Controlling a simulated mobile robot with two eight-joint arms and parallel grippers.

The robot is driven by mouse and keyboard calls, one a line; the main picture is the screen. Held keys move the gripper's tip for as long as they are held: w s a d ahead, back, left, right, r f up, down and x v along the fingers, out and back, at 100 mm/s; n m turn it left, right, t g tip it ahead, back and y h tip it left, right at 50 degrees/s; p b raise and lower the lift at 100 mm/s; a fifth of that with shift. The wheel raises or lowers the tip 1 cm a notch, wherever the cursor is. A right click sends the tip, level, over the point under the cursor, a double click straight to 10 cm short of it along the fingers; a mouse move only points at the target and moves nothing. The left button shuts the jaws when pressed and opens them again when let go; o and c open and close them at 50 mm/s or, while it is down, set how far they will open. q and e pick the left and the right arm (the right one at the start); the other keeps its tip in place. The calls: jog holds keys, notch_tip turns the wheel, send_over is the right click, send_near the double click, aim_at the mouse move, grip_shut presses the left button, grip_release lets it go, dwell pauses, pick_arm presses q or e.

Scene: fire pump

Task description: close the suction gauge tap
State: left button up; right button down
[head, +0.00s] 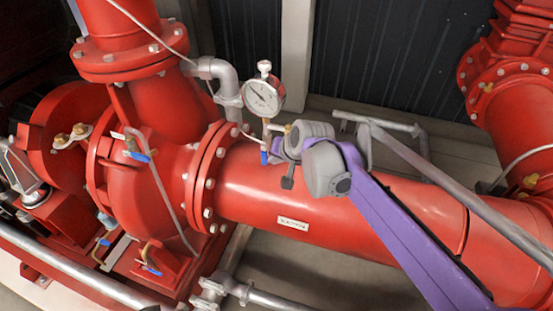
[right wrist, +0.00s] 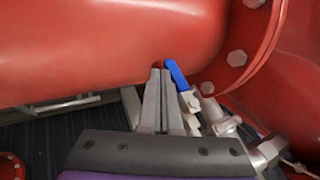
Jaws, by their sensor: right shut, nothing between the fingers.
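The suction gauge (head: 262,96) is a round white dial on a thin pipe above the red suction pipe. Its tap has a small blue lever (head: 264,158) just below the gauge, close to the red pipe. In the right wrist view the blue lever (right wrist: 176,75) is slanted, beside the fingers and right of them. My right gripper (head: 273,152) is shut and empty next to the lever; its fingertips (right wrist: 160,72) lie together, close to the red pipe. I cannot tell whether they touch the lever. My left gripper is not in view.
The large red pipe (head: 330,210) runs below my right arm. A flange with bolts (head: 207,180) stands left of the tap. Other blue-handled taps (head: 138,156) sit on the pump at left. A grey pipe (head: 222,80) rises beside the gauge.

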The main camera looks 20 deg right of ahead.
jog(key=shift+w+a+f+t+y, duration=0.15)
jog(key=shift+f+t+y, duration=0.1)
jog(key=shift+t+y, duration=0.25)
jog(key=shift+a, duration=0.2)
jog(key=shift+w+f, duration=0.15)
jog(key=shift+f, duration=0.05)
jog(key=shift+r, duration=0.1)
jog(key=shift+r+p, duration=0.75)
jog(key=shift+p, duration=0.2)
jog(key=shift+f, duration=0.1)
